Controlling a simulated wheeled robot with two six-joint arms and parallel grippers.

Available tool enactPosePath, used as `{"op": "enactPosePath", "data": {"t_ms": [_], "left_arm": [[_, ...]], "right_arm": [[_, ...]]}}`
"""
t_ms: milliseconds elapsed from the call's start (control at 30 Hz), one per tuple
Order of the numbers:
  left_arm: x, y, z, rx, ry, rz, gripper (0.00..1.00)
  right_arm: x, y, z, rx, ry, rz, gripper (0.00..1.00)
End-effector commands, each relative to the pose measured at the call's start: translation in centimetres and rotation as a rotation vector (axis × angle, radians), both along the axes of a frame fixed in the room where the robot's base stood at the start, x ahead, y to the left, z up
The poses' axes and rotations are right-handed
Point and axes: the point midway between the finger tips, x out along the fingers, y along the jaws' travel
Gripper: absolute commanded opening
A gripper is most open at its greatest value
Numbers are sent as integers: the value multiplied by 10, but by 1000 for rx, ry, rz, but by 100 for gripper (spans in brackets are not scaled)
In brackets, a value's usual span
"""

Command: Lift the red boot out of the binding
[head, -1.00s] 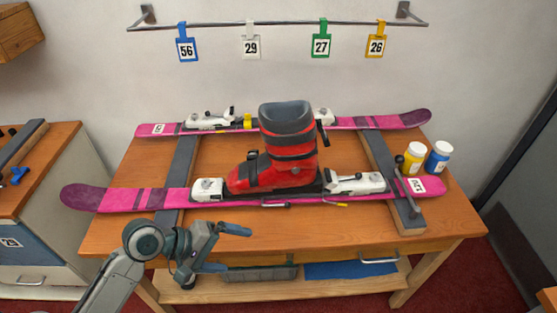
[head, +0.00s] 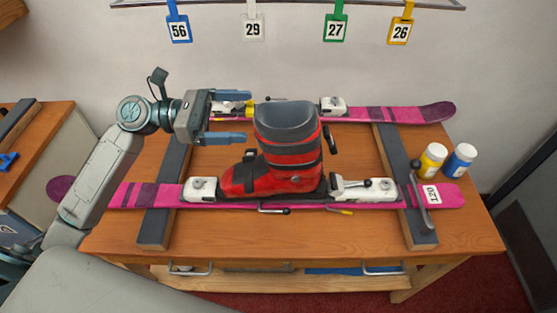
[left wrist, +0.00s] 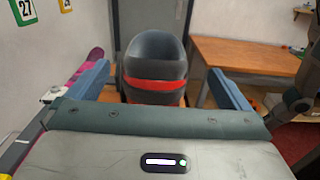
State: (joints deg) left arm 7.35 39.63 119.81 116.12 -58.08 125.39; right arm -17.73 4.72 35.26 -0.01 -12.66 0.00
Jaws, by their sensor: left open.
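The red boot (head: 287,155) with a dark grey cuff stands upright on the near pink ski (head: 150,195), between a white toe piece (head: 200,189) and a white heel piece (head: 364,188). My left gripper (head: 242,117) is open just left of the boot's upper shaft, fingers pointing right. In the left wrist view the boot's shaft (left wrist: 153,65) shows ahead, between the two blue fingers. I cannot tell from the head view whether a finger touches the boot. The boot's sole is partly hidden in the binding. My right gripper is not in view.
A second pink ski (head: 425,114) lies behind on the dark supports (head: 165,205). Yellow (head: 431,160) and blue (head: 459,160) bottles stand at the right. Numbered tags hang from a rail above. The wooden bench (head: 290,235) is clear in front.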

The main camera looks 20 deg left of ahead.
Motion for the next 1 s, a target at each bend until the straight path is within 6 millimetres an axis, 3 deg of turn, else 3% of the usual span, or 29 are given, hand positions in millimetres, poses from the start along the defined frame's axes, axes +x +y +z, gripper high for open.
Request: {"op": "enactPosePath", "data": {"t_ms": [67, 167, 400, 500, 1000], "left_arm": [[3, -9, 4, -5, -3, 0, 100], [5, -18, 3, -4, -3, 0, 100], [9, -30, 1, 0, -2, 1, 100], [9, -33, 2, 1, -2, 1, 100], [20, -77, 5, -1, -2, 0, 100]], "right_arm": [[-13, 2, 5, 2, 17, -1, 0], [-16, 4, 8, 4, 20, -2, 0], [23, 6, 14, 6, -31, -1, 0], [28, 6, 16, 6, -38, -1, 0], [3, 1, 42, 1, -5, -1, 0]]}}
